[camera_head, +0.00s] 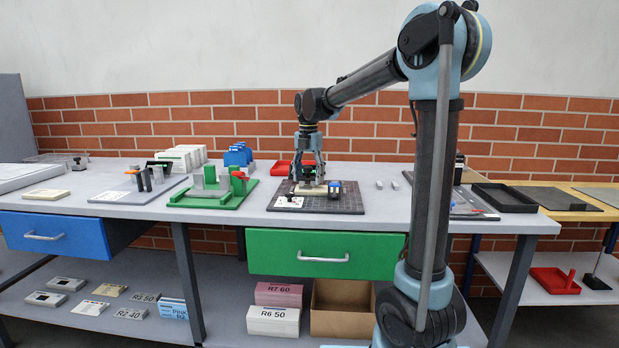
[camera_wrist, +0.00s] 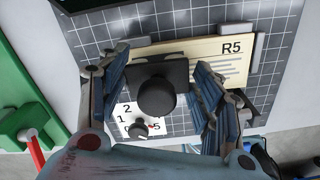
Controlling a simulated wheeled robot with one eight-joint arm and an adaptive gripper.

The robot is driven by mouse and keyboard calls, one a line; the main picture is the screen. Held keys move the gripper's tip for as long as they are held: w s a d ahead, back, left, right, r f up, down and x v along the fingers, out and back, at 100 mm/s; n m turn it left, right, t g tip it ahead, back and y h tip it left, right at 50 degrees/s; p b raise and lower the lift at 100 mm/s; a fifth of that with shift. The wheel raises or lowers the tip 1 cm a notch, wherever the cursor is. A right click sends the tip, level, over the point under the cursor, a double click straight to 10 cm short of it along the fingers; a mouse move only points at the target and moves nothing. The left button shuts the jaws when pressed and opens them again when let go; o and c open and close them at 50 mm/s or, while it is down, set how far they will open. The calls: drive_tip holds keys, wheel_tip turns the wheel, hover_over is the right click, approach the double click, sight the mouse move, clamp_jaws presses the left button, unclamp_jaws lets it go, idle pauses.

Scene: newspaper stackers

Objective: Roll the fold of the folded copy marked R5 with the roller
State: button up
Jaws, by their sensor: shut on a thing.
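The folded copy marked R5 (camera_wrist: 232,48) is a cream sheet with grey lines of print, lying on the gridded dark mat (camera_wrist: 195,18). In the head view the copy (camera_head: 312,190) is a small pale shape under my gripper (camera_head: 308,180). In the wrist view my gripper (camera_wrist: 158,85) is shut on the roller (camera_wrist: 157,98), a dark tool with a round black knob between the fingers. The roller is over the left part of the copy and hides it there. I cannot tell whether it touches the paper.
A green fixture (camera_head: 215,188) is left of the mat.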

sight(319, 187)
drive_tip(key=shift+f, duration=0.35)
drive_tip(key=shift+d, duration=0.2)
drive_tip(key=shift+d, duration=0.7)
drive_tip(key=shift+d, duration=0.1)
drive_tip(key=shift+d, duration=0.8)
drive_tip(key=shift+d, duration=0.8)
drive_tip(key=shift+d, duration=0.15)
